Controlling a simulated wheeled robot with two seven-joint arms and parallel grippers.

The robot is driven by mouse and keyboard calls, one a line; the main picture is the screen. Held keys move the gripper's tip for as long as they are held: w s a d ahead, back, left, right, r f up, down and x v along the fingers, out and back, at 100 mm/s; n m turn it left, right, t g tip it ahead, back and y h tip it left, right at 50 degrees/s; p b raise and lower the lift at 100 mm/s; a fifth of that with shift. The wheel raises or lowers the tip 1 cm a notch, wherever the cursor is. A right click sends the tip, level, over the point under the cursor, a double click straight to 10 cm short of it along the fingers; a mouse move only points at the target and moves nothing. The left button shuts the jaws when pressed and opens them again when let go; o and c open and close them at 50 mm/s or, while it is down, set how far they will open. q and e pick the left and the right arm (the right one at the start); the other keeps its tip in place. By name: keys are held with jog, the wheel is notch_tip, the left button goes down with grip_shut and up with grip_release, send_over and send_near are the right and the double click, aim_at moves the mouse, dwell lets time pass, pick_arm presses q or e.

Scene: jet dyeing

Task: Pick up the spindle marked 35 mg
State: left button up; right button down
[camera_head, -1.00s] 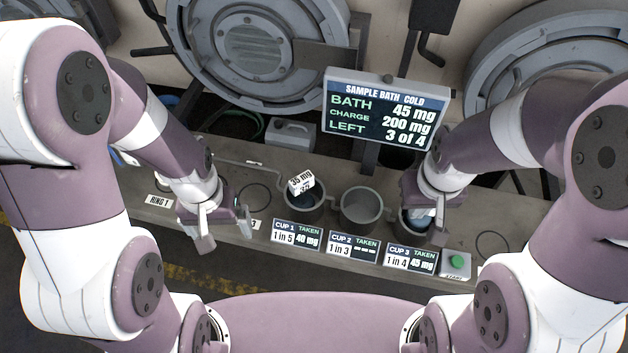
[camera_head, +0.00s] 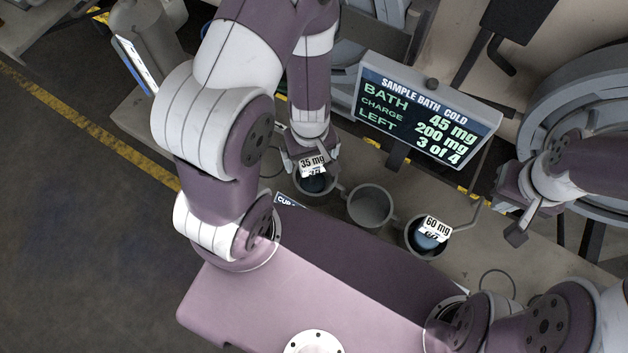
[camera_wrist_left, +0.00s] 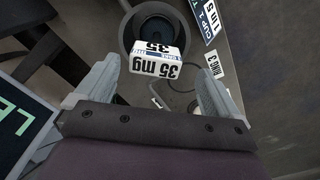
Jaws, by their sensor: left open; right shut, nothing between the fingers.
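The white tag reading 35 mg (camera_head: 312,164) is on the spindle at cup 1 (camera_head: 331,189), the leftmost of the three cups. Dark blue shows in the cup below the tag. My left gripper (camera_head: 303,158) is just above and behind the tag. In the left wrist view the tag (camera_wrist_left: 156,66) lies between the spread fingers of the left gripper (camera_wrist_left: 158,72), with gaps at both sides; cup 1 (camera_wrist_left: 127,32) is beyond it. My right gripper (camera_head: 517,212) is shut and empty, right of the cups.
The middle cup (camera_head: 370,207) looks empty. The right cup (camera_head: 412,250) holds a blue spindle tagged 60 mg (camera_head: 435,228). The sample bath screen (camera_head: 427,112) stands behind the cups.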

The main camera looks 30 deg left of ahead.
aim_at(313, 162)
pick_arm(q)
jog(key=f, duration=0.1)
jog(key=f+b, duration=0.1)
jog(key=f, duration=0.1)
jog(key=f+b, duration=0.1)
jog(key=f, duration=0.1)
jog(key=shift+w+d, duration=0.25)
jog(key=shift+w, duration=0.15)
jog(key=shift+s+a+f, duration=0.1)
jog(key=shift+s+f, duration=0.1)
jog(key=shift+w, duration=0.1)
jog(key=c, duration=1.6)
jog(key=shift+r, duration=0.1)
